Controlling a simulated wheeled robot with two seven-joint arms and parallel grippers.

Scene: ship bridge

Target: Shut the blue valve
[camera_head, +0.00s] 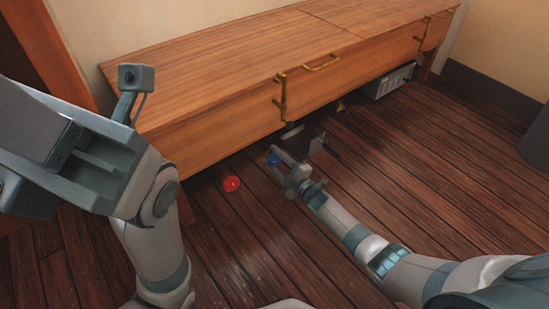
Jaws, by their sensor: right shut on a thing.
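The blue valve (273,159) shows as a small round blue part low in front of the wooden bench, near the floor. My right gripper (283,165) reaches in from the lower right and is shut on the blue valve. The gripper's body hides part of the valve, so its exact turn cannot be told. A red valve (231,184) sits to the left of it, apart from the gripper. My left arm is raised at the left of the view, and its gripper's fingertips cannot be made out.
A long wooden bench (225,75) with brass handles stands along the wall, overhanging the valves. A grey vented box (390,81) is under its right end. A dark grey cylinder (537,140) stands at the right edge. The plank floor (440,150) on the right is clear.

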